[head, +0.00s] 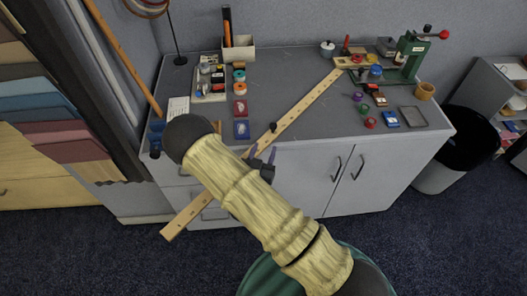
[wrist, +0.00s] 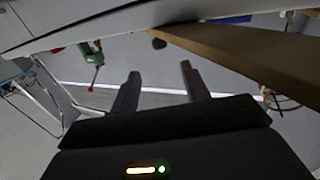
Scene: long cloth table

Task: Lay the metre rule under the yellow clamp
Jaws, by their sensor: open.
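The metre rule (head: 306,104) is a long pale wooden strip. In the head view it runs slantwise across the grey top and sticks out past the front edge, with its near end low at the left. My arm hides part of it. In the wrist view the rule (wrist: 240,55) crosses the upper right, outside my fingers. My gripper (head: 263,168) is beside the rule at the front edge; the wrist view shows its two fingers (wrist: 159,70) apart with nothing between them. I cannot clearly pick out a yellow clamp; small yellowish things sit by the rule's far end.
A green press (head: 409,55) stands at the back right. Small coloured items and a grey tray (head: 412,117) lie right of the rule. Blue and red boxes (head: 241,129) and a pen holder (head: 238,48) are left of it. A black bin (head: 459,145) stands at the right.

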